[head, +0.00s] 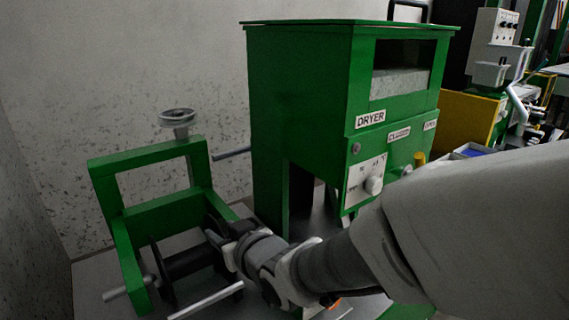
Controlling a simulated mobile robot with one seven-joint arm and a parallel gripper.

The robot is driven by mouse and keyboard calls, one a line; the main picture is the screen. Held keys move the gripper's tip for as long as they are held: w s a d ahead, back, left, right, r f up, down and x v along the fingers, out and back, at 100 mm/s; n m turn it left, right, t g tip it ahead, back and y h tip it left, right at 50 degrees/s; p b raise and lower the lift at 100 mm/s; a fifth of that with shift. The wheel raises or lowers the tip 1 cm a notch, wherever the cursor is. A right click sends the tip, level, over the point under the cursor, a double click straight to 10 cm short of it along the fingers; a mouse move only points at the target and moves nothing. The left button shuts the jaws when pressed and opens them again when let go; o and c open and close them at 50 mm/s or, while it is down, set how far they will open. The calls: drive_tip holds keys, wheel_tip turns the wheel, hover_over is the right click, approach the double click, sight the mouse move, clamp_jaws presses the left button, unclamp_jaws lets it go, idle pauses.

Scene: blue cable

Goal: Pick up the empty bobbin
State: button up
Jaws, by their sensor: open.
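A black empty bobbin (186,262) sits low at the front of a green stand (110,190) at the left. Its left flange and bare core show, and its right end is partly hidden by my gripper. My gripper (216,232) reaches in from the right, with its end at the right side of the bobbin. It is open. The fingertips are small and dark against the bobbin, so I cannot tell whether they touch it.
A green dryer cabinet (300,110) stands just right of the stand, behind my arm. Light metal rods (207,299) stick out near the bobbin. Other machines (497,60) crowd the far right.

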sight(212, 221)
drive_tip(key=b+x, duration=0.2)
drive_tip(key=x, duration=0.6)
drive_tip(key=shift+w+a, duration=0.1)
drive_tip(key=shift+w, duration=0.3)
clamp_jaws()
drive_tip(key=shift+r, duration=0.1)
idle(1.0)
